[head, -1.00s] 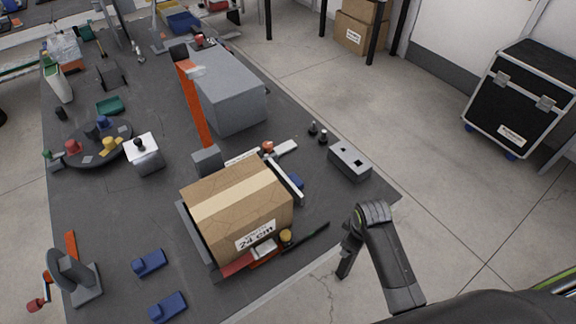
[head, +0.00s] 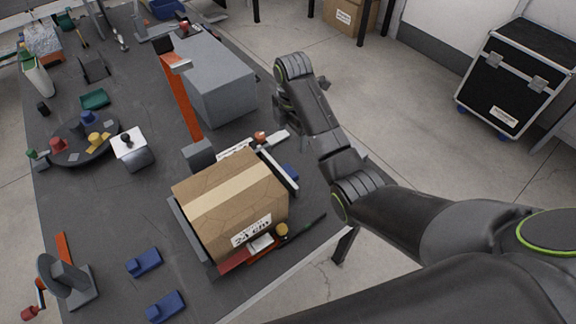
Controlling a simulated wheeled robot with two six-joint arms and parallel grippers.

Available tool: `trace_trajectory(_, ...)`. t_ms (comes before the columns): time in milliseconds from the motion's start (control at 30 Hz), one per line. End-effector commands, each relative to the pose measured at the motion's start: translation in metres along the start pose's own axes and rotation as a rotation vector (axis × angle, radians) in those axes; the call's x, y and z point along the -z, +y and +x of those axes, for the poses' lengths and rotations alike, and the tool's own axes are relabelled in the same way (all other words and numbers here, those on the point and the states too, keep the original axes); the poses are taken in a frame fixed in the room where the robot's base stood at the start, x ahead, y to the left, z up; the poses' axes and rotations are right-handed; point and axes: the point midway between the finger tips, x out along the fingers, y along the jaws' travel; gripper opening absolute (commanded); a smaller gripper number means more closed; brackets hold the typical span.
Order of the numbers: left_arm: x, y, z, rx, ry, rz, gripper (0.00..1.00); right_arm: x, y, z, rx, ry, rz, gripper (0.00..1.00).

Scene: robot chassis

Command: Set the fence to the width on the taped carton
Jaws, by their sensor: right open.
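The taped brown carton (head: 225,195) sits on the bench; its front label (head: 251,231) reads 24 cm. The fence (head: 279,170), a dark plate with a pale top edge, stands along the carton's right side; I cannot tell whether they touch. A pale rail (head: 275,138) with a red-orange knob (head: 260,137) lies behind the carton. My right gripper (head: 283,110) is open and empty, above the bench's right side, behind and right of the knob. Its fingertips are small and partly hidden by the wrist. My left gripper is out of view.
A grey block (head: 215,85) and an orange upright (head: 180,95) stand behind the carton. Blue blocks (head: 145,262) and a hand-cranked device (head: 65,280) are at front left. A round dark tray (head: 85,145) holds coloured pieces. My right arm covers the bench's right edge.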

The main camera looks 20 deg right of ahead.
Motion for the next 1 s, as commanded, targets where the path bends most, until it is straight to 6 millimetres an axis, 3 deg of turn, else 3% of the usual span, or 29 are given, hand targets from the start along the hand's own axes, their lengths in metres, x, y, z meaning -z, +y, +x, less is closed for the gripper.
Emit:
trace_trajectory(167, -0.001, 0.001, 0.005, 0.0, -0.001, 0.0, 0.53, 0.002, 0.004, -0.003, 0.009, 0.001, -0.046, 0.76)
trace_trajectory(467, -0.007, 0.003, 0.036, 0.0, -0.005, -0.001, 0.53, 0.002, 0.004, 0.029, 0.007, 0.0, -0.043, 0.76)
trace_trajectory(600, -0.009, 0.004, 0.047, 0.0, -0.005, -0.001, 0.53, 0.002, 0.003, 0.06, 0.009, 0.0, -0.041, 0.76)
trace_trajectory(700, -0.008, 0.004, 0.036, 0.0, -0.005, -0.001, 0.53, 0.002, 0.003, 0.076, 0.012, 0.002, -0.04, 0.76)
trace_trajectory(1000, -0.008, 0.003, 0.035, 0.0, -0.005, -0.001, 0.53, 0.002, 0.002, 0.138, 0.011, 0.001, -0.042, 0.76)
